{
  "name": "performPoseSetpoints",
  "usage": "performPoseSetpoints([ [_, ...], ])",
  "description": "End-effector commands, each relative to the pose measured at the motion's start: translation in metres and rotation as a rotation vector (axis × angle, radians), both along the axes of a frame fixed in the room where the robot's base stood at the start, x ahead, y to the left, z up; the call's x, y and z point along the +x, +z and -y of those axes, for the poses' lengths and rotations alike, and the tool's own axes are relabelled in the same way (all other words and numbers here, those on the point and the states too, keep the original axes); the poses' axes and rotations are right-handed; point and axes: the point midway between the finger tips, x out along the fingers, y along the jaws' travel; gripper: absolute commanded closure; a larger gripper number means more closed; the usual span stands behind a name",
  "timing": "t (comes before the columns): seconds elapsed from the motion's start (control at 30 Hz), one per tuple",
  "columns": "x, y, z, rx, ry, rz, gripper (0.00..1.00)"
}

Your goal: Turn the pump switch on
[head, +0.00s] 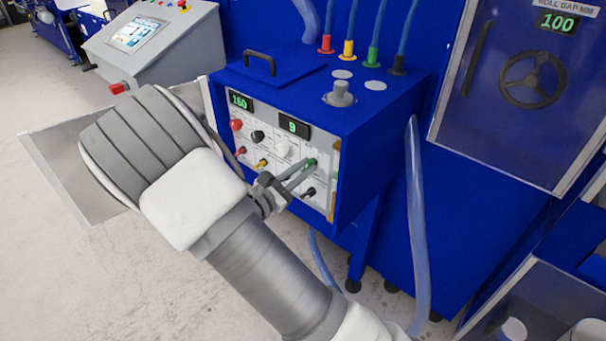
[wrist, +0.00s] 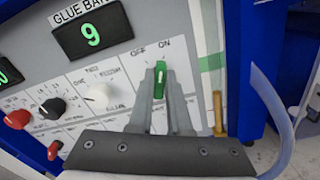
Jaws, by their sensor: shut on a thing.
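A green switch (wrist: 160,82) with OFF and ON printed above it sits on the white control panel (wrist: 60,85). Its upper end points up, closer to the ON label. I cannot read a name for it. In the head view the green switch (head: 311,162) shows small at the panel's right side. My gripper (head: 306,170) reaches to it from below, and its two grey fingers close on the switch's sides. In the wrist view my gripper (wrist: 161,92) has one finger on each side of it.
Beside it are a white knob (wrist: 100,97), a black knob (wrist: 52,108) and a red knob (wrist: 17,119). A display (wrist: 92,33) under a "GLUE BA…" label reads 9. A clear hose (head: 416,220) hangs right of the blue cabinet (head: 370,135). A grey console (head: 155,45) stands at the back left.

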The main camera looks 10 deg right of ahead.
Motion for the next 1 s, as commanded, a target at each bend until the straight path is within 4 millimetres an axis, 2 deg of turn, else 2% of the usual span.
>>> performPoseSetpoints([
  [0.3, -0.001, -0.0019, -0.0001, 0.071, 0.0, 0.097, 1.0],
  [0.83, -0.0011, -0.0011, -0.0001, 0.087, 0.0, 0.116, 1.0],
  [0.87, -0.0011, -0.0012, -0.0001, 0.087, 0.0, 0.116, 0.82],
  [1.0, -0.001, -0.0011, 0.0, 0.085, 0.0, 0.116, 0.57],
])
